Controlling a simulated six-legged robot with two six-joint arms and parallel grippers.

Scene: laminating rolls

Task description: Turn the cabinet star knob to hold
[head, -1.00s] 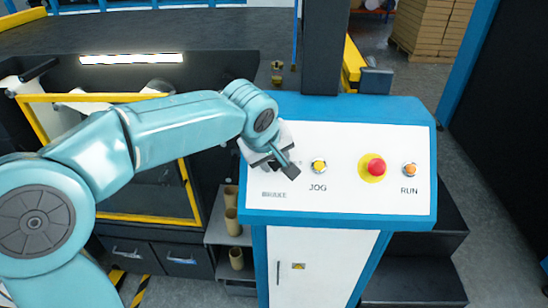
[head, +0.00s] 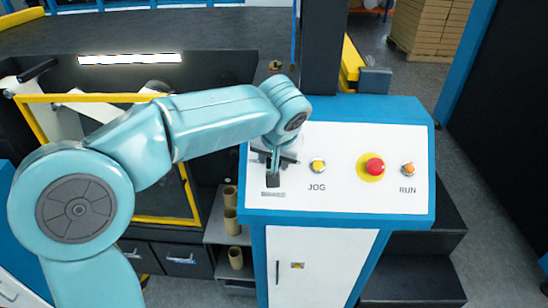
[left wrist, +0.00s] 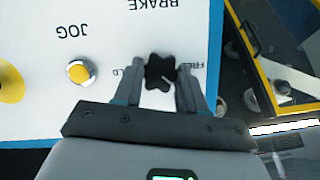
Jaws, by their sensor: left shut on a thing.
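The black star knob (left wrist: 158,73) sits on the white panel, in the left wrist view between the two fingers of my left gripper (left wrist: 160,78), which is shut on it. A small pale mark shows on the knob's right side there, the side of the FREE label. The HOLD label, on the left, is partly covered by a finger. The BRAKE label (left wrist: 153,5) reads upside down in that view. In the head view my left gripper (head: 272,180) is at the panel's left end and hides the knob. My right gripper is not in view.
The blue-edged cabinet (head: 418,218) carries the panel. Right of the knob are the yellow JOG button (head: 318,166), a red emergency button (head: 375,166) and the orange RUN button (head: 408,169). A yellow-framed machine opening (head: 165,220) and cardboard tubes (head: 231,222) are at left.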

